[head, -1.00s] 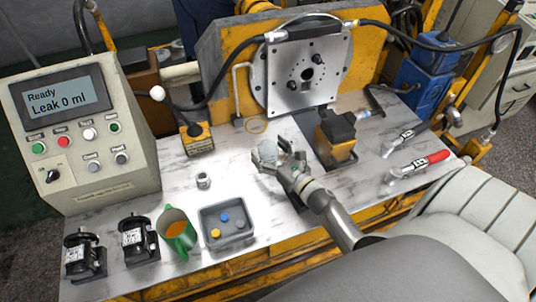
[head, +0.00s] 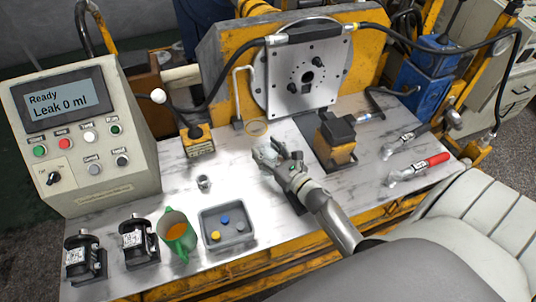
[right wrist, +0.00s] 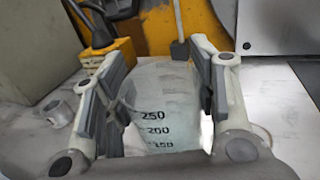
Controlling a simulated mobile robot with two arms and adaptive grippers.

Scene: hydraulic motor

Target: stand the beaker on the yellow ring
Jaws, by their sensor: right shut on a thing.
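The clear beaker (head: 264,157) is in my right gripper (head: 277,155), over the bench in front of the round motor plate. In the right wrist view the beaker (right wrist: 158,125) shows dark volume marks and stands between the two fingers of the gripper (right wrist: 165,85), which are shut on it. The yellow ring (head: 257,127) lies on the bench just beyond the beaker in the head view, below the motor plate. The beaker appears apart from the ring. I cannot tell how high its base is. My left gripper is not in view.
A black-and-yellow block (head: 337,140) stands right of my right gripper. A small yellow box with a lever (head: 198,140) stands to the left. A metal nut (head: 203,182), grey tray (head: 229,236) and green jug (head: 177,238) are nearer. Bare bench surrounds the ring.

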